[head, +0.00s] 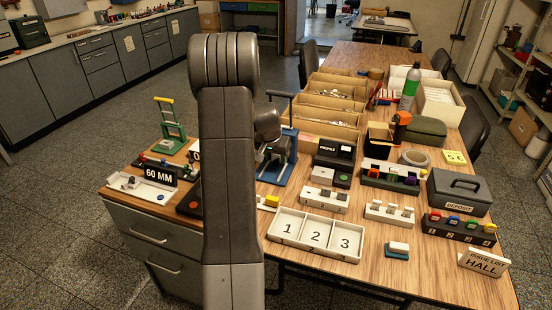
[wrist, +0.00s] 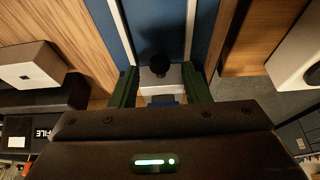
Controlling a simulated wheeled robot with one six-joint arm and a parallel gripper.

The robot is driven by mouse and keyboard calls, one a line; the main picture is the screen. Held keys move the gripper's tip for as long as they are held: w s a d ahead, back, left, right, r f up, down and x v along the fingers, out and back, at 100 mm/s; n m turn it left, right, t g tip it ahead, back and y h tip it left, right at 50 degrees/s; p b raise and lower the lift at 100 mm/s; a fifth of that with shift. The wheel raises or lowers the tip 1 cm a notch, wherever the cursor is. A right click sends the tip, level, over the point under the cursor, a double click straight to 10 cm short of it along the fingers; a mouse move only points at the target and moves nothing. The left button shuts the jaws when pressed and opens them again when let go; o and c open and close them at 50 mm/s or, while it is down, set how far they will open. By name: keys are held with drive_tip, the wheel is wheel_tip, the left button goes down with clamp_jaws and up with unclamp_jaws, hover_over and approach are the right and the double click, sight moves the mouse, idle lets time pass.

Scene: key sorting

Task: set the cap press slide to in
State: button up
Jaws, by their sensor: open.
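The cap press has a blue base (head: 288,172) and stands on the table just right of my arm in the head view. In the wrist view its blue bed (wrist: 158,25) runs between two pale rails. A pale slide block (wrist: 152,83) with a round black knob (wrist: 159,65) sits between the rails. My gripper (wrist: 160,85) is open over the bed, with one green finger on each side of the knob and slide. I cannot tell whether the fingers touch it. In the head view my arm hides part of the press.
A box marked PROFILE (head: 334,153) stands right of the press. Cardboard bins (head: 328,100) stand behind it. A white tray numbered 1 to 3 (head: 316,235) lies in front. A green frame with a yellow handle (head: 168,122) and a 60 MM block (head: 160,173) are at the left.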

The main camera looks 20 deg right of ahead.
drive_tip(key=v, duration=1.3)
drive_tip(key=shift+d+f, duration=0.1)
drive_tip(key=shift+f, duration=0.05)
drive_tip(key=x, duration=1.3)
drive_tip(key=shift+w+f, duration=0.1)
drive_tip(key=shift+f, duration=0.2)
drive_tip(key=shift+s+a, duration=0.4)
drive_tip(key=shift+s, duration=0.1)
